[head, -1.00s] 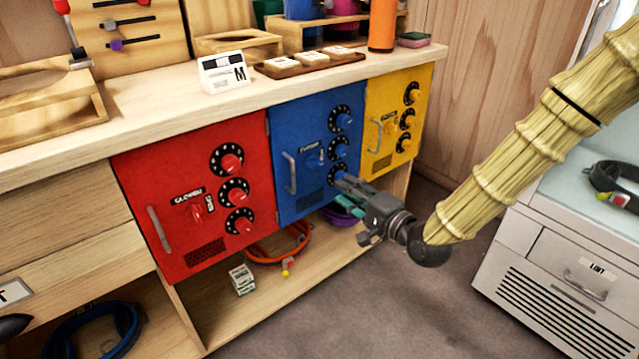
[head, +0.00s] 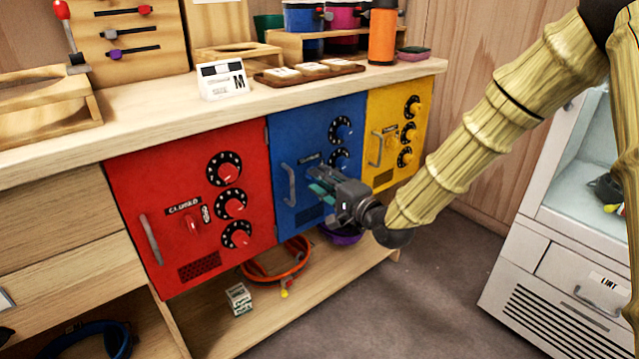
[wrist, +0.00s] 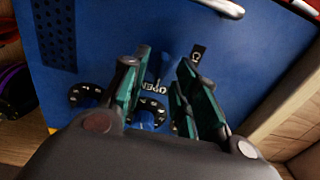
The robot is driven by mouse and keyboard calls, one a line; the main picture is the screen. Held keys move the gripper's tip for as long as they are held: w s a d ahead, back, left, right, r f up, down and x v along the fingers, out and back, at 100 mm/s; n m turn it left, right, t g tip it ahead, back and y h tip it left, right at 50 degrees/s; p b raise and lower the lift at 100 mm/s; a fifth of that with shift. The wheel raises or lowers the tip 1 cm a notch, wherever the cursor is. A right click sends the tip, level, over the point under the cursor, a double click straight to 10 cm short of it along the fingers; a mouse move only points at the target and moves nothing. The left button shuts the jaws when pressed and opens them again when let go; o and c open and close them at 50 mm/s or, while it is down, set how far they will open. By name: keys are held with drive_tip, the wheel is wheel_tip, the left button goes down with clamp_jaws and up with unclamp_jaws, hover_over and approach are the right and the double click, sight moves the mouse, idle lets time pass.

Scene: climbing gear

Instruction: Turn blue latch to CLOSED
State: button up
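The blue latch (wrist: 158,70) is on the front of the blue cabinet door (wrist: 100,35). In the wrist view it shows dimly between my two fingers, beside an upside-down OPEN label (wrist: 153,87). My gripper (wrist: 165,60) is open, with green-padded fingers on either side of the latch; I cannot tell whether either finger touches it. In the head view my gripper (head: 316,182) is in front of the blue door (head: 292,125) and hides most of the latch. A second label (wrist: 198,52) is partly hidden by a finger.
Blue dials (head: 341,130) sit up and right of my gripper, and a metal door handle (head: 289,185) is to its left. The red door (head: 150,180) and yellow door (head: 382,105) flank the blue one. Several items stand on the counter above. Open floor lies in front.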

drive_tip(key=shift+w+a, duration=0.4)
drive_tip(key=shift+w, duration=0.1)
drive_tip(key=shift+c, duration=0.3)
clamp_jaws()
drive_tip(key=shift+r+n+p, duration=0.1)
drive_tip(key=shift+n+p, duration=0.25)
drive_tip(key=shift+n, duration=0.05)
drive_tip(key=n+p, duration=0.7)
drive_tip(key=n, duration=1)
